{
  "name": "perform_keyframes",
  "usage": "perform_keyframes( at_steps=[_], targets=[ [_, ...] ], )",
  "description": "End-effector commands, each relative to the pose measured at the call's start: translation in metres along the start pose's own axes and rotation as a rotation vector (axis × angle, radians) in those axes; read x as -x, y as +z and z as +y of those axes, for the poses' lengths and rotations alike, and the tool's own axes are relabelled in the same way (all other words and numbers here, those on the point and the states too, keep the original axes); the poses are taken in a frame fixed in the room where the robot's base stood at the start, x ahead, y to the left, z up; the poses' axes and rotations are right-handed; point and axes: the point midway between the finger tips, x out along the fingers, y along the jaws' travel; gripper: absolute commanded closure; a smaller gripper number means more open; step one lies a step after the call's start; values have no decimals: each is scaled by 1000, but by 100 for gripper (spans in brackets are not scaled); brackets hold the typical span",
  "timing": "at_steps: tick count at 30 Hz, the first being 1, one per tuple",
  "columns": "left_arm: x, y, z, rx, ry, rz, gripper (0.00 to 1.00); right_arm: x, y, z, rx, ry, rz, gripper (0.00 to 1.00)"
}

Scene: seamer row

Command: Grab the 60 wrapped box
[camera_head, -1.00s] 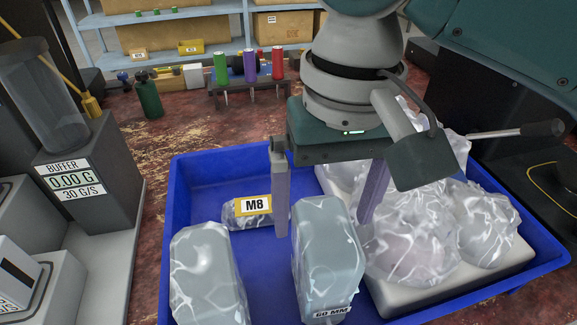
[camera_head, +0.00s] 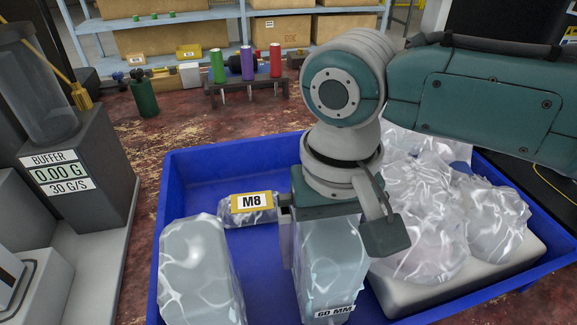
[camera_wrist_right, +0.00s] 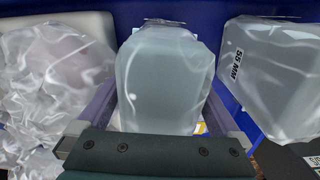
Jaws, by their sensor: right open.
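The wrapped box labelled 60 MM (camera_head: 328,275) stands in the blue bin, a grey block in clear wrap. My right gripper (camera_head: 322,250) is over it, pointing down, with one finger showing along the box's left side; the other finger is hidden in the head view. In the right wrist view the wrapped box (camera_wrist_right: 163,85) lies between the two spread fingers of my right gripper (camera_wrist_right: 160,108), with a narrow gap showing on the right. The jaws are open. My left gripper is not in view.
Another wrapped box (camera_head: 196,275) stands at left in the blue bin (camera_head: 200,165); the wrist view shows its 55 MM label (camera_wrist_right: 237,65). An M8 packet (camera_head: 249,209) lies behind. Crumpled clear-wrapped bundles (camera_head: 430,225) fill the right side. Bare bin floor shows back left.

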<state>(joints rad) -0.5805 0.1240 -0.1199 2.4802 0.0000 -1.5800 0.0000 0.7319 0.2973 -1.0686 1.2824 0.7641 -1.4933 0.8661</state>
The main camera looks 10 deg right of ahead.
Motion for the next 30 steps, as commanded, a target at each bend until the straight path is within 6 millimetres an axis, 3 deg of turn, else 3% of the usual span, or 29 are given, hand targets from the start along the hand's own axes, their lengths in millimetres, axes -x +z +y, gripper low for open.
perform_keyframes(
  at_steps=[3,27,30],
  targets=[
    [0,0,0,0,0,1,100,0,0,0,0,0,0,1],
    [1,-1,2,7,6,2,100,1,0,0,-1,1,-1,91],
    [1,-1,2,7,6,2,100,1,0,0,0,0,0,95]
  ],
)
